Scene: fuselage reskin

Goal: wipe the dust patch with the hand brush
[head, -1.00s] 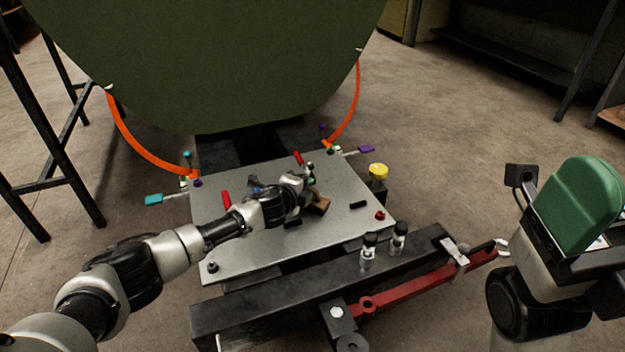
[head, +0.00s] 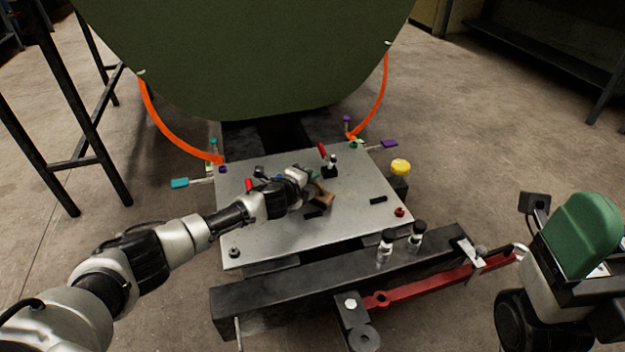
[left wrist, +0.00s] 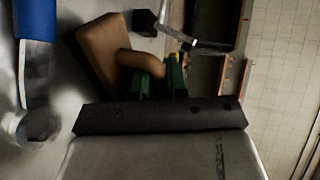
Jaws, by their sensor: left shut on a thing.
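My left gripper (head: 312,182) is low over the grey metal plate, near its middle. It is shut on the brown hand brush (head: 323,200), which shows just right of the fingers. In the left wrist view the green fingertips (left wrist: 160,78) close around the brush's narrow part, and its brown body (left wrist: 100,48) lies to the upper left. The bristles are not clear, and I cannot tell whether they touch the plate. I cannot make out the dust patch. My right gripper's fingers are not visible.
The grey plate (head: 260,235) carries several small parts: a red-handled tool (head: 323,150), a black block (head: 378,200) and a red knob (head: 400,212). A dark beam (head: 290,292) with a red bar (head: 450,280) lies in front. The green fuselage panel (head: 250,55) stands behind.

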